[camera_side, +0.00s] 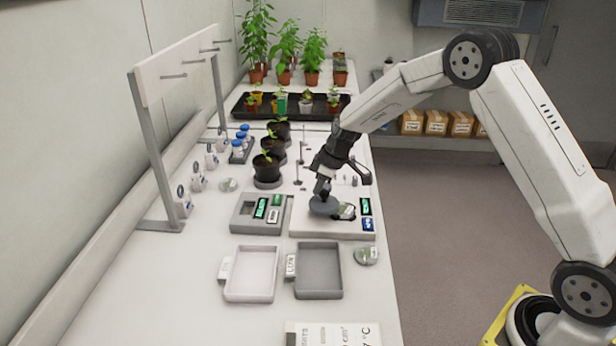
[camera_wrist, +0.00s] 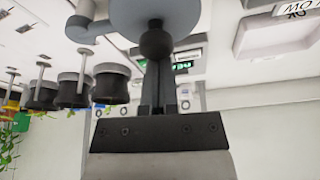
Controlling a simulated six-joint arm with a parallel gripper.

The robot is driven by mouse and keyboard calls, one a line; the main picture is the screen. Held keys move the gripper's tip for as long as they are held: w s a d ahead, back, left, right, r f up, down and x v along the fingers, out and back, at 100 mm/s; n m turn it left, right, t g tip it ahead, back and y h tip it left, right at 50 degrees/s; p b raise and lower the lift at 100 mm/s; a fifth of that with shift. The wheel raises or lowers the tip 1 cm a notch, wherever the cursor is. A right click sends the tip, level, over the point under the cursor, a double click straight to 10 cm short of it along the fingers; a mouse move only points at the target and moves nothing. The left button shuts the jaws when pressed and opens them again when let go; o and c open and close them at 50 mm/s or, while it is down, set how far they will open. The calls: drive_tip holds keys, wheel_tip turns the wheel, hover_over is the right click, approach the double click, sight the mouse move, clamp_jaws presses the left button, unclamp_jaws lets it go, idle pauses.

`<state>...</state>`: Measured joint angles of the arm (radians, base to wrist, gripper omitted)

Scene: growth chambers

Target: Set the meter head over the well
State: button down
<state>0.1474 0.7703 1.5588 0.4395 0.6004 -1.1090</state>
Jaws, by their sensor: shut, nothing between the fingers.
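The meter head looks to be the round grey-blue disc (camera_side: 323,205) at the white instrument board (camera_side: 308,232) in the side view. The wrist view shows the disc (camera_wrist: 160,10) with a dark ball knob (camera_wrist: 156,43) and a grey arm piece at its left. My gripper (camera_side: 322,191) is shut, pointing down with its tips right at the knob. In the wrist view my gripper's fingers (camera_wrist: 157,64) are together and reach the knob, with nothing between them. A pale dish with green bits (camera_side: 346,211) is just right of the disc. I cannot make out the well; the disc may hide it.
A grey unit with lit displays (camera_side: 247,222) stands left of the board. Two trays, pale (camera_side: 232,291) and grey (camera_side: 319,294), lie in front. Black pots (camera_side: 267,169) stand behind, and a peg rack (camera_side: 150,160) stands left. The bench's right edge is close to the board.

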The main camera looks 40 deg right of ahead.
sight(329, 203)
drive_tip(key=s+n, duration=0.1)
drive_tip(key=s+d+n, duration=0.1)
drive_tip(key=n, duration=0.1)
drive_tip(key=shift+d+g+y, duration=0.3)
drive_tip(key=shift+g+y, duration=0.1)
drive_tip(key=n, duration=0.1)
drive_tip(key=s+d+n+g, duration=0.1)
drive_tip(key=n, duration=0.1)
drive_tip(key=shift+d+y, duration=0.25)
drive_tip(key=shift+y, duration=0.05)
drive_tip(key=shift+s+d, duration=0.15)
drive_tip(key=shift+d, duration=0.3)
drive_tip(key=shift+w+a+r, duration=0.15)
drive_tip(key=shift+w+a, duration=0.05)
drive_tip(key=shift+a, duration=0.55)
drive_tip(key=shift+w+a+r, duration=0.2)
drive_tip(key=shift+a+r, duration=0.15)
drive_tip(key=shift+a, duration=0.15)
drive_tip(key=shift+w+a+r, duration=0.2)
drive_tip(key=shift+a+r, duration=0.1)
drive_tip(key=shift+a, duration=0.2)
drive_tip(key=v, duration=0.9)
drive_tip(key=shift+s, duration=0.1)
